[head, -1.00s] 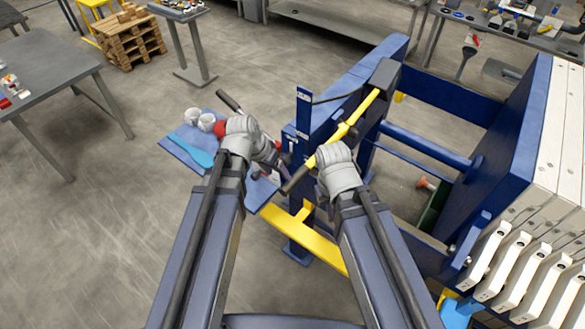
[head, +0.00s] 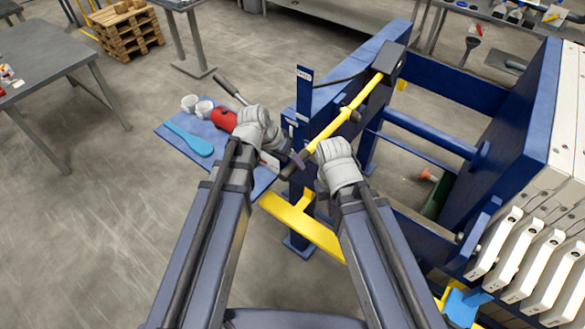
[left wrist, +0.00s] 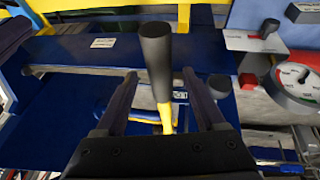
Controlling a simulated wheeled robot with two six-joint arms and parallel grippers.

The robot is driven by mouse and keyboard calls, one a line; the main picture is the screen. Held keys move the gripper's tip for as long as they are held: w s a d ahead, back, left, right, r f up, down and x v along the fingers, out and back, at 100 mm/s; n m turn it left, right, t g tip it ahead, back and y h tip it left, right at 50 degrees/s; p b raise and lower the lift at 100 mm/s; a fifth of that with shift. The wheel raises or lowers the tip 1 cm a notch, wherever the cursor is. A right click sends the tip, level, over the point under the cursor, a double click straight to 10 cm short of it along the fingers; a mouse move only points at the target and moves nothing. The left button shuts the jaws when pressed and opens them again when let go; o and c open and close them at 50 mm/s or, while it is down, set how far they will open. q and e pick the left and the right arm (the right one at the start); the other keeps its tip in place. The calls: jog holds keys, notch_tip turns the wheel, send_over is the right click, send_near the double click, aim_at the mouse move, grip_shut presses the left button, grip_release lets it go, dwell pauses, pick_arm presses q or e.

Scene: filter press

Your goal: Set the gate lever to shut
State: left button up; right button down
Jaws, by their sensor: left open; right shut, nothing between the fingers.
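The gate lever is a long yellow bar (head: 345,115) with a black grip (head: 289,169) at its near end. It slants down to the left from a dark block on the blue frame. My left gripper (head: 284,160) is at the grip. In the left wrist view the black grip (left wrist: 157,60) stands between the open fingers of my left gripper (left wrist: 158,76), with visible gaps on both sides. My right gripper (head: 314,150) is shut and empty, just right of the lever; its fingertips are hardly visible. I cannot read the labels on the blue post (head: 304,90).
A blue side shelf (head: 180,143) left of the press holds white cups (head: 197,106), a light-blue scraper (head: 188,138) and a red round gauge (head: 224,119). The gauge also shows in the left wrist view (left wrist: 298,78). White plates (head: 530,262) stand at right.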

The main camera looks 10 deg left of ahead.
pick_arm(q)
jog(key=shift+b+x, duration=0.4)
jog(key=shift+x, duration=0.55)
grip_shut()
dwell(0.7)
